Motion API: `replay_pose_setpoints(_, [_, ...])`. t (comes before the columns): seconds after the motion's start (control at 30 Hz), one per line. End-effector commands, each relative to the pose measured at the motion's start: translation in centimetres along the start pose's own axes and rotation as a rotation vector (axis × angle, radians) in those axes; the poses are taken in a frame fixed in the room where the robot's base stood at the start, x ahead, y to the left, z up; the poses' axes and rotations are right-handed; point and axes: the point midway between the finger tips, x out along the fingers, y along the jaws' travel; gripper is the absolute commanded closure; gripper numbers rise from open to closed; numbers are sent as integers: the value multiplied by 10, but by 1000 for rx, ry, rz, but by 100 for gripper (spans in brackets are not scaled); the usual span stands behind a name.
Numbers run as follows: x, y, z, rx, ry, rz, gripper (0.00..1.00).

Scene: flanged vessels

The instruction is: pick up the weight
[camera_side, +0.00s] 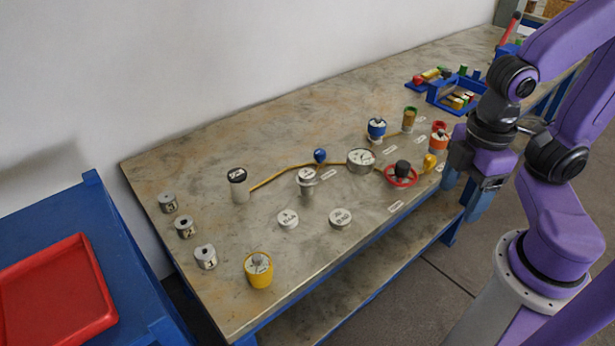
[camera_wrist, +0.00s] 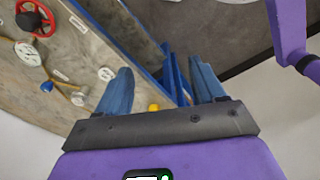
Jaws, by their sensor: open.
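Several short metal cylinders with dark centres stand in a row at the left end of the bench in the side view. I cannot tell which one is the task's weight. My gripper (camera_side: 465,194) is at the bench's right front edge, far from these cylinders. Its blue fingers are apart with nothing between them. In the wrist view my gripper (camera_wrist: 162,88) points past the bench edge, and I make out no metal cylinders there.
A yellow canister (camera_side: 259,271) stands near the cylinders. A red handwheel (camera_side: 401,175), a gauge (camera_side: 361,160) and a yellow pipe (camera_side: 290,169) fill the middle. Two round discs, one here (camera_side: 340,217), lie in front. A red tray (camera_side: 55,295) is at far left.

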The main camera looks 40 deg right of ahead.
Motion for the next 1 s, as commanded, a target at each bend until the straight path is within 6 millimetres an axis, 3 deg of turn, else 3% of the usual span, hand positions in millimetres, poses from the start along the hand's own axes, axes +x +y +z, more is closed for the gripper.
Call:
replay_pose_setpoints(0.17, [0,0,0,0,0,0,31])
replay_pose_setpoints(0.2, [0,0,0,0,0,0,22])
replay_pose_setpoints(0.57, [-1,3,-5,-2,0,1,22])
replay_pose_setpoints(0.77, [-7,28,-42,-33,-2,5,22])
replay_pose_setpoints(1.0, [-12,83,-102,-100,-4,13,22])
